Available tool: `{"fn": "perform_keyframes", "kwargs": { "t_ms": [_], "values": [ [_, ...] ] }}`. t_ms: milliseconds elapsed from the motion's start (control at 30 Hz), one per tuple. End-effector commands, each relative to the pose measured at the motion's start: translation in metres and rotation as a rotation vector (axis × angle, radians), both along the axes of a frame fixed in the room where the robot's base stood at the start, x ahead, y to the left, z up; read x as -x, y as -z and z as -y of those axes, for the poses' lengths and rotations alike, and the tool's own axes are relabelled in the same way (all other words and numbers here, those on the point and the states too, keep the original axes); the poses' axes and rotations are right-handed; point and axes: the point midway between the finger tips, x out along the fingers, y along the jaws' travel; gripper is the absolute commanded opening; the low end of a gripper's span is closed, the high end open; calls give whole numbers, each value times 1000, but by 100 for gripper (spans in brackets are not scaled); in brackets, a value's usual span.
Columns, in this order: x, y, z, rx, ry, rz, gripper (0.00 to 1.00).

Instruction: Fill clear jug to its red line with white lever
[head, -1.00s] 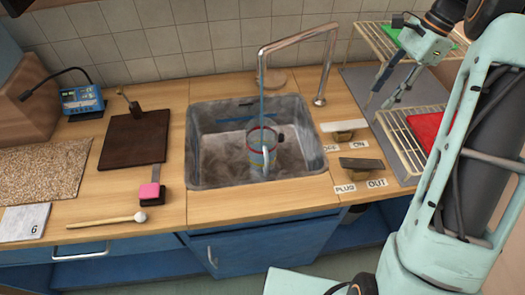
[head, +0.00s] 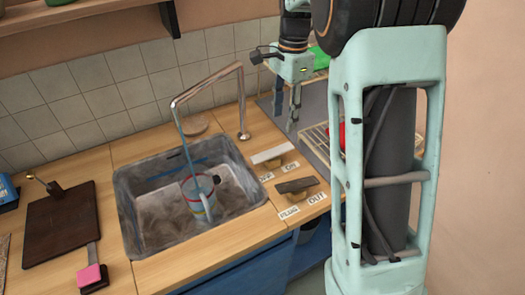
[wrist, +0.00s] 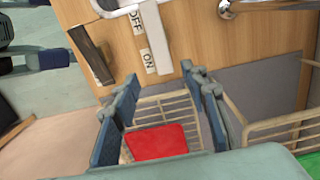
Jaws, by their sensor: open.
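The clear jug (head: 197,190) stands upright in the sink, under the spout, with coloured bands around it. A blue stream of water (head: 183,145) runs from the tap (head: 208,84) into it. The exact water level against the red line is too small to tell. The white lever (head: 271,154) sits right of the sink, by the OFF and ON labels, tipped toward the ON side or level; I cannot tell which. My gripper (wrist: 158,88) is open and empty, above the wire rack, right of the lever.
A dark lever (head: 297,185) with PLUG and OUT labels is in front of the white one. A wire rack (wrist: 178,104) with a red cloth-like item (wrist: 157,142) lies below my gripper. A dark board (head: 60,225) and a pink-ended block (head: 91,277) are left of the sink.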

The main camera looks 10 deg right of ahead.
Motion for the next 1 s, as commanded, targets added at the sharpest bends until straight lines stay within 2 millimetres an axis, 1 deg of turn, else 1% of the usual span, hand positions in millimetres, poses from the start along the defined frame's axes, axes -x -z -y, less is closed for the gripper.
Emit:
{"fn": "perform_keyframes", "kwargs": {
  "t_ms": [33, 167, 267, 500, 700, 833, 1000],
  "values": [
    [2, -3, -6, 21, -5, 15, 41],
    [4, 0, -9, 46, -4, 33, 41],
    [4, 12, -9, 47, -2, 31, 41],
    [5, 58, -8, 46, -2, 28, 41],
    [4, 89, -9, 45, -2, 30, 41],
    [4, 100, -9, 44, -2, 31, 41],
    [4, 105, -9, 44, -3, 32, 41]
  ]
}}
